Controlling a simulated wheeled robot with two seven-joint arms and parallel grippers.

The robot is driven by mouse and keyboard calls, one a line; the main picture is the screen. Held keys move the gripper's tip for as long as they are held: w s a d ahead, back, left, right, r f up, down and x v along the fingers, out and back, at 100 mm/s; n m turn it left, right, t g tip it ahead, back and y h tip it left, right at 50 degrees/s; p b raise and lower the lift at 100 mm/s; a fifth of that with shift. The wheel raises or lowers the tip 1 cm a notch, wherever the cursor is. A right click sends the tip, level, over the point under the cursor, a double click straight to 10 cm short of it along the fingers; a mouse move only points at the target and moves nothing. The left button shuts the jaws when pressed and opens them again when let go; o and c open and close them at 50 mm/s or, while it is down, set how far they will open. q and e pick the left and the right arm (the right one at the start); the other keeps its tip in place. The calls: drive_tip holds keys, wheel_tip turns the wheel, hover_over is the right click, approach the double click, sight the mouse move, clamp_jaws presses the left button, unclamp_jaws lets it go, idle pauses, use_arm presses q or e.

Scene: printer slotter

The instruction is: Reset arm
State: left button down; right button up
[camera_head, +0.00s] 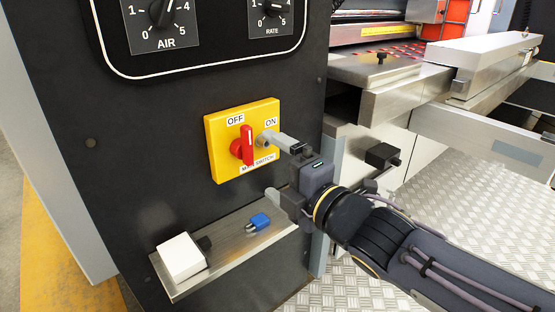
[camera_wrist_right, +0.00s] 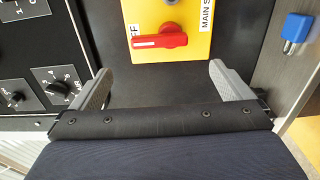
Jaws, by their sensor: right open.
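A yellow main switch plate (camera_head: 264,163) is mounted on the dark panel, with OFF and ON labels at its top. Its red knob (camera_head: 247,145) stands about upright. My right gripper (camera_head: 268,166) is open and empty in front of the plate's right side. Its upper finger is close to the ON label; I cannot tell whether it touches. In the right wrist view the two fingers (camera_wrist_right: 160,70) are spread wide, with the red knob (camera_wrist_right: 160,40) beyond and between them and nothing held. My left gripper is not in view.
A metal ledge (camera_head: 220,257) below the switch bears a blue padlock (camera_head: 259,222) and a white box (camera_head: 181,257). AIR and RATE dials (camera_head: 159,12) sit above. Metal machine parts (camera_head: 400,95) stand at the right. A small black block (camera_head: 382,155) sticks out near my right arm.

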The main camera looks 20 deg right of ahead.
drive_tip(key=shift+s, duration=0.1)
idle(0.3)
drive_tip(key=s+d+f+m+g+h, duration=0.55)
drive_tip(key=d+f+m, duration=0.25)
drive_tip(key=f+m, duration=0.5)
drive_tip(key=s+a+f+m+g+y, duration=0.3)
drive_tip(key=s+f+m+g, duration=0.4)
drive_tip(key=s+m, duration=0.5)
wheel_tip(320, 180, up, 36)
drive_tip(key=n+t+p, duration=0.1)
drive_tip(key=p, duration=3.6)
drive_tip(key=shift+s+p, duration=0.15)
drive_tip(key=shift+p, duration=0.15)
